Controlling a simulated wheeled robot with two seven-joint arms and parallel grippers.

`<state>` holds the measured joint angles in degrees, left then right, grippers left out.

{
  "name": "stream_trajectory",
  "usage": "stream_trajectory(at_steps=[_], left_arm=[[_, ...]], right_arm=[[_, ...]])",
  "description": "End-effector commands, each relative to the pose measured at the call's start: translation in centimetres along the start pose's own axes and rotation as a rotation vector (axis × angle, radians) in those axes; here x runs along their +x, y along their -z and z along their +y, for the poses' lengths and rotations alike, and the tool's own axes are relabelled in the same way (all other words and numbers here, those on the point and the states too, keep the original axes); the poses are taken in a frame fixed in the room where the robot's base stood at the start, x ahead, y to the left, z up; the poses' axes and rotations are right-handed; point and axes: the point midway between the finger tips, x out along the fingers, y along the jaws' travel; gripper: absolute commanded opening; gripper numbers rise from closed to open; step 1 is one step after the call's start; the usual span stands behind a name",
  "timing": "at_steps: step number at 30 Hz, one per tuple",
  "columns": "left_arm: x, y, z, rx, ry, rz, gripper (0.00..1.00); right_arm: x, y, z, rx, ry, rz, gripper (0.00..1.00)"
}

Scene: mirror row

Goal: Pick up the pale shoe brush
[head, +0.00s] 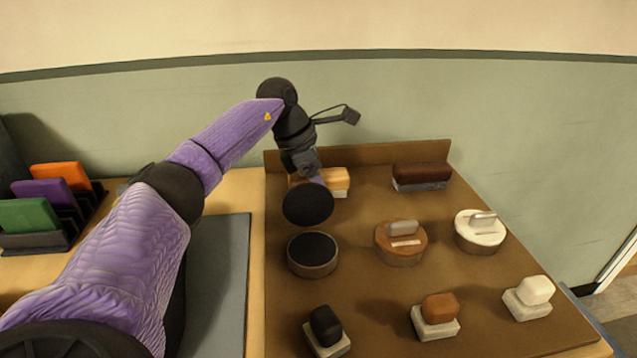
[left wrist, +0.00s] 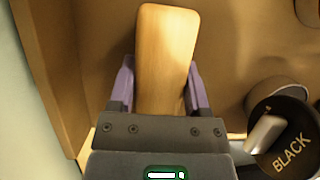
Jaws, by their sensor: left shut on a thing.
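The pale shoe brush (head: 337,179) has a light wooden back and a whitish bristle edge. It is at the back left of the brown board, partly hidden behind my left gripper (head: 316,181). In the left wrist view, the brush's smooth wooden back (left wrist: 166,55) runs between the two purple fingers of the gripper (left wrist: 159,90), which is shut on it. I cannot tell whether the brush touches the board. My right gripper is not in view.
A black disc (head: 307,203) is close in front of the gripper; the wrist view shows a handled lid marked BLACK (left wrist: 285,135). An open dark tin (head: 312,255), brown tin (head: 401,244) and white tin (head: 480,232) stand nearby. A dark brush (head: 421,175) is to the right.

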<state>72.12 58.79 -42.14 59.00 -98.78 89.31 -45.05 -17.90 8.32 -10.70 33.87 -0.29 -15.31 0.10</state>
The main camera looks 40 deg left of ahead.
Motion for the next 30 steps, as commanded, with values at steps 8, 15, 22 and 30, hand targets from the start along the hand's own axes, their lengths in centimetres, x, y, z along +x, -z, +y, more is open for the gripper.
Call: stream_trajectory(at_steps=[8,15,22,30], left_arm=[[0.0,0.0,0.0,0.0,0.0,-0.001,0.0],[-5.3,-2.2,0.0,0.001,-0.005,-0.008,0.0],[-9.5,-4.0,0.0,0.001,-0.002,-0.004,0.0],[-9.8,-4.1,0.0,0.001,0.0,-0.001,0.0]], right_arm=[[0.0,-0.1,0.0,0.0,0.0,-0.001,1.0],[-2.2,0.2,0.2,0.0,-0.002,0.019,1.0],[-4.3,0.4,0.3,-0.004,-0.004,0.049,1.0],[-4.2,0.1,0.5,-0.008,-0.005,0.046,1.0]])
